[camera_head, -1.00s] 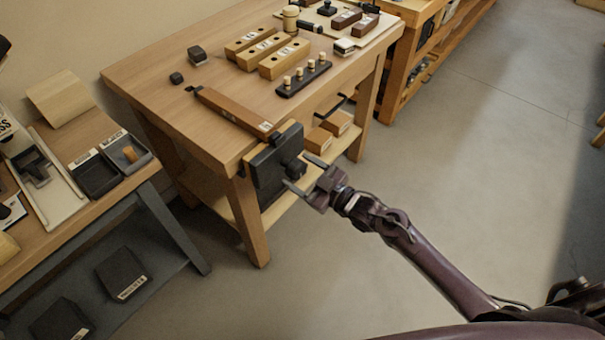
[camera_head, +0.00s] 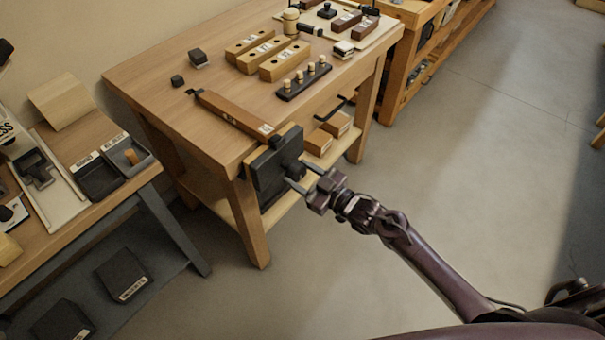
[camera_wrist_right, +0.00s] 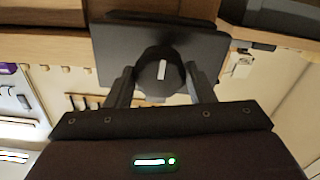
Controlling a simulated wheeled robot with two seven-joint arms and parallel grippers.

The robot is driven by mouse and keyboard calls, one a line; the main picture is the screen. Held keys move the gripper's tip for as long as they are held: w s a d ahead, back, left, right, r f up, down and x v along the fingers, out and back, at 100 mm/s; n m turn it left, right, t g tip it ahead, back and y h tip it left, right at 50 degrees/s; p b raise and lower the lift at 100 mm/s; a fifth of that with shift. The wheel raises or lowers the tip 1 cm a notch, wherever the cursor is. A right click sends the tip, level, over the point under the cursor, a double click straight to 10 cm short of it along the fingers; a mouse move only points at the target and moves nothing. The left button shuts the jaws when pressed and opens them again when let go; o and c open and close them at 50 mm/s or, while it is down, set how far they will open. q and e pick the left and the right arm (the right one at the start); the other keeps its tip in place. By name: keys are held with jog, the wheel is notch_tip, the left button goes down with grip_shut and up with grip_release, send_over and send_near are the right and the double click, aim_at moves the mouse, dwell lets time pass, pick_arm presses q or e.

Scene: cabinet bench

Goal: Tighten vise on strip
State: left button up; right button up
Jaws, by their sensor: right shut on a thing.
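The vise is a black plate (camera_head: 268,176) on the corner of the wooden bench. A dark round knob (camera_wrist_right: 158,72) with a white mark stands out from its front. My right gripper (camera_head: 301,177) reaches it from the right in the head view and is shut on the knob. In the right wrist view its two fingers (camera_wrist_right: 160,86) stand on either side of the knob. A long brown wooden strip (camera_head: 232,112) with a white end label lies on the bench top, between a small dark stop (camera_head: 194,92) and the vise. My left gripper is out of view.
Wooden blocks (camera_head: 285,60) and a dark peg rack (camera_head: 304,80) stand farther back on the bench. A lower side table (camera_head: 80,200) with black trays (camera_head: 97,175) is at the left. The floor (camera_head: 480,170) right of the bench is clear.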

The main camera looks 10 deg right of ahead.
jog(key=shift+m+p, duration=0.4)
jog(key=shift+m, duration=0.4)
jog(key=shift+m+p, duration=0.3)
jog(key=shift+m, duration=0.4)
